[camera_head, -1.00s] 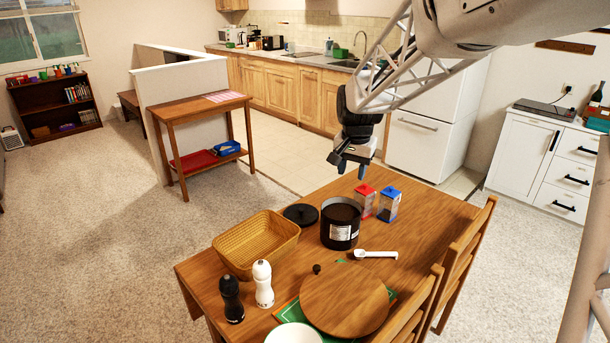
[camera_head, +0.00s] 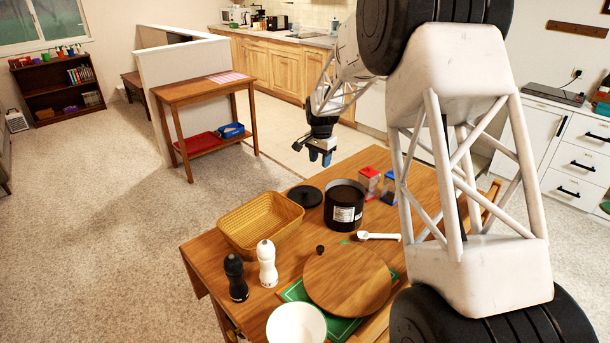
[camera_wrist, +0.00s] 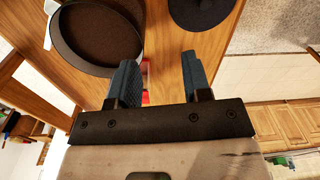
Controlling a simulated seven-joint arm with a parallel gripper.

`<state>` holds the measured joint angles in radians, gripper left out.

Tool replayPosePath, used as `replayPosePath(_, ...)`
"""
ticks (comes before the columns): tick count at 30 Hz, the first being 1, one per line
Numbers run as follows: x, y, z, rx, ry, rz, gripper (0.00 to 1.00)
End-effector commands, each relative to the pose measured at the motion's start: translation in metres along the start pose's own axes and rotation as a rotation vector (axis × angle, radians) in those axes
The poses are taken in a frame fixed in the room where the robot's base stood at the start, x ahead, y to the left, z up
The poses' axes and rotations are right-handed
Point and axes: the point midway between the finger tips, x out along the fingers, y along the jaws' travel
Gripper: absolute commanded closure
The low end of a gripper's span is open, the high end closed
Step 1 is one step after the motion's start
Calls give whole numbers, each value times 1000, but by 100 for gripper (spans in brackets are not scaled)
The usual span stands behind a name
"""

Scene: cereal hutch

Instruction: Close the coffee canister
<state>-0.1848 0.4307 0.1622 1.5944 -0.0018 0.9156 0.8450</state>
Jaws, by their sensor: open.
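The coffee canister (camera_head: 343,214) is a black cylinder with a white label, upright on the wooden table. It is open, with brown contents visible inside in the wrist view (camera_wrist: 98,38). Its round black lid (camera_head: 305,196) lies flat on the table just left of the canister, and shows at the top of the wrist view (camera_wrist: 200,10). My gripper (camera_head: 320,160) is open and empty, with blue fingers, above the table's far side, behind the lid and canister. In the wrist view, the fingers (camera_wrist: 158,78) point between canister and lid, touching neither.
Left of the lid is a wicker basket (camera_head: 260,225). Red (camera_head: 368,183) and blue (camera_head: 389,188) boxes stand right of the canister. A white scoop (camera_head: 378,237), a round wooden board (camera_head: 346,280), two mills and a white bowl (camera_head: 296,324) are nearer. My arm covers the table's right side.

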Motion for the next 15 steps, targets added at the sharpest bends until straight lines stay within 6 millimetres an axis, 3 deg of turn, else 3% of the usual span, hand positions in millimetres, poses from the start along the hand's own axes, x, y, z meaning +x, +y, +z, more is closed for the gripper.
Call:
replayPosePath(9,72,-56,-19,73,-17,19,55)
replayPosePath(15,107,-80,-25,110,-23,27,55)
